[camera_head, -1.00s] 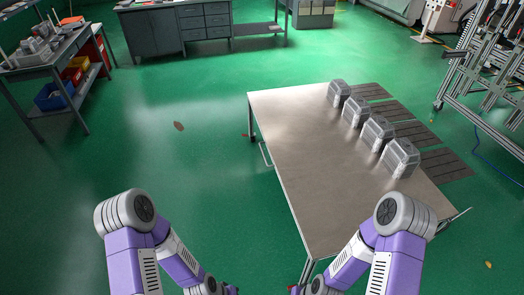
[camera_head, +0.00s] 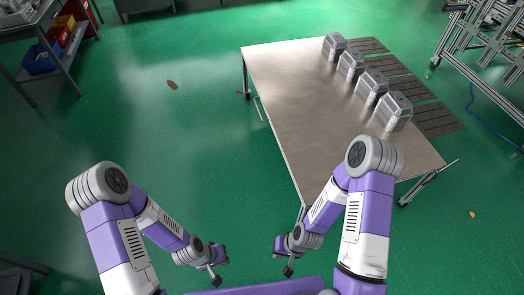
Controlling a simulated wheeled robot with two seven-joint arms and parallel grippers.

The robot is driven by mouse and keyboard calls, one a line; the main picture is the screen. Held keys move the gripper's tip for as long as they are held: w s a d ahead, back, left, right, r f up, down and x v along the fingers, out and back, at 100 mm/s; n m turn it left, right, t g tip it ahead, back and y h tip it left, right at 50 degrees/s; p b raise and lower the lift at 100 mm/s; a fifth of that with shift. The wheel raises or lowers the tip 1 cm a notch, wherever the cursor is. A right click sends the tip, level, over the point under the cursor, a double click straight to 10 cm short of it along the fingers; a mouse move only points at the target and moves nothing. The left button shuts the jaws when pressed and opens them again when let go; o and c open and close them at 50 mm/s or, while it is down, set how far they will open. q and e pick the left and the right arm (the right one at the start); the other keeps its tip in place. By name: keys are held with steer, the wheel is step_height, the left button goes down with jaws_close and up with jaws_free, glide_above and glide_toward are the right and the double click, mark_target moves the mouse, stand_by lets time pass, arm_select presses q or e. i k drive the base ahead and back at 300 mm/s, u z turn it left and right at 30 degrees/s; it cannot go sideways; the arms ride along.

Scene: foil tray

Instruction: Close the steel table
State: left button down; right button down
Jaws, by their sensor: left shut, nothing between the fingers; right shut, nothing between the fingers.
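The steel table (camera_head: 295,105) stands ahead and to the right, with a bare metal top and legs on wheels. A thin handle-like bar (camera_head: 260,109) shows at its left side. My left gripper (camera_head: 216,281) is low at the bottom middle, over the floor, left of the table and apart from it. My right gripper (camera_head: 288,270) is just right of it, near the table's closest corner in the picture but not seen touching it. Both grippers are small in view, shut and empty.
Several grey metallic boxes (camera_head: 372,88) stand in a row along the table's right side. Dark slatted panels (camera_head: 408,90) lie beyond that edge. A metal frame rack (camera_head: 480,50) is at right, a workbench with bins (camera_head: 42,58) at upper left.

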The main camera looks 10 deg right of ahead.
mark_target(313, 116)
steer(key=u, duration=0.9)
steer(key=k, duration=1.15)
steer(key=u, duration=0.45)
steer(key=i, duration=1.35)
steer(key=z, duration=1.5)
steer(key=i, duration=1.05)
steer(key=z, duration=1.4)
steer(key=i, duration=0.25)
steer(key=z, duration=0.25)
